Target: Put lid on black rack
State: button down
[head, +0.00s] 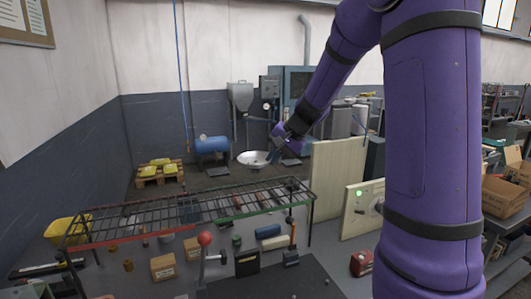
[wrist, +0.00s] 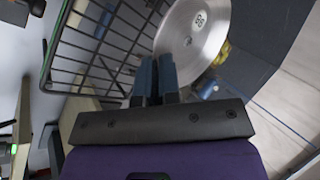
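The lid (head: 251,158) is a round silver disc, seen in the head view at my gripper's fingertips. It also shows in the wrist view (wrist: 205,45), with a small number label on its face. My gripper (head: 272,153) is above and beyond the far right part of the rack. Its two blue fingers (wrist: 156,60) are close together at the lid's rim and appear shut on it; the exact contact is hidden. The black wire rack (head: 170,216) has red and green edge bars.
The rack's top looks bare. Under and behind it are cardboard boxes (head: 163,266), small cans and bottles. A red-knobbed lever (head: 205,240) stands in front of it. A wooden panel (head: 338,178) stands to its right, and a yellow bin (head: 66,231) at its left.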

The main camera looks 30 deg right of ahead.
jog(key=shift+f, duration=3.45)
jog(key=shift+f, duration=0.4)
jog(key=c, duration=1.2)
grip_release()
jog(key=shift+c, duration=0.2)
jog(key=v, duration=1)
jog(key=shift+s+d+r, duration=0.15)
jog(key=shift+r, duration=0.15)
